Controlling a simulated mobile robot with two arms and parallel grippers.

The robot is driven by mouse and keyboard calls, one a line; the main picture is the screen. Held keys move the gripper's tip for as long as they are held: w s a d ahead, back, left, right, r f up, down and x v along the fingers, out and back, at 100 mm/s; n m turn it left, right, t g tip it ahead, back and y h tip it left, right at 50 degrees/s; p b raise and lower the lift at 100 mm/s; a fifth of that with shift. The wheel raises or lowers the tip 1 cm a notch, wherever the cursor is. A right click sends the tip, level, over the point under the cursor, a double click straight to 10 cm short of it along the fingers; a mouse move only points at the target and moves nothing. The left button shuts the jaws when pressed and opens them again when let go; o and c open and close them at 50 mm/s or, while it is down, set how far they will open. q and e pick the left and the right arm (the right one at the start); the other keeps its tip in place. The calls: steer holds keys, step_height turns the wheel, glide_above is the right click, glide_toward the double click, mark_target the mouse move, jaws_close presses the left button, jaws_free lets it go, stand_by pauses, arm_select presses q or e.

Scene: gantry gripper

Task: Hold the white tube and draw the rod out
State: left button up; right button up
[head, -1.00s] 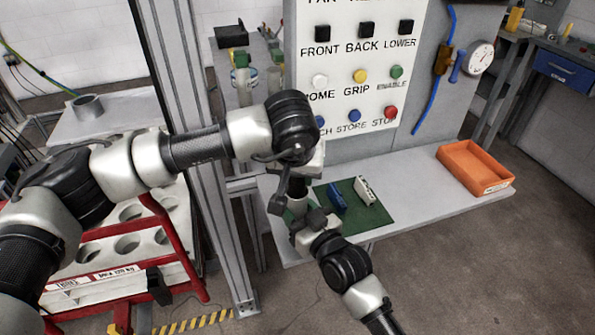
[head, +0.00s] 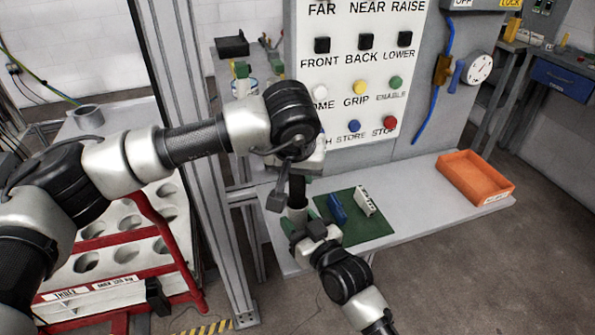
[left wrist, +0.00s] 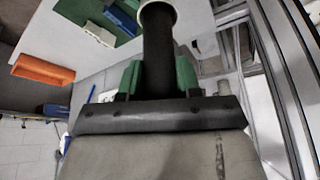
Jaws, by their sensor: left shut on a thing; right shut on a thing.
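The dark rod (head: 297,190) stands between my two grippers in the head view. It also shows in the left wrist view (left wrist: 158,50), running up from the green fingers. My left gripper (left wrist: 158,78) is shut on the rod. The white tube (left wrist: 157,6) shows as a pale rim around the rod's far end, so the rod is still partly inside it. In the head view the tube (head: 297,213) is mostly hidden at my right gripper. My right gripper (head: 302,232) is below the left one and is shut on the tube.
A green mat (head: 370,228) with a blue block (head: 337,208) and a white block (head: 364,200) lies on the grey bench (head: 425,190). An orange tray (head: 476,178) stands at right. A button panel (head: 350,85) rises behind. A metal post (head: 205,150) stands close left.

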arm_select(q)
steer(key=shift+r, duration=0.15)
arm_select(e)
steer(key=shift+f, duration=0.1)
arm_select(q)
steer(key=shift+r, duration=1.4)
steer(key=shift+r, duration=1.45)
steer(key=shift+r, duration=1.5)
steer(key=shift+r, duration=0.1)
steer(key=shift+r, duration=1.4)
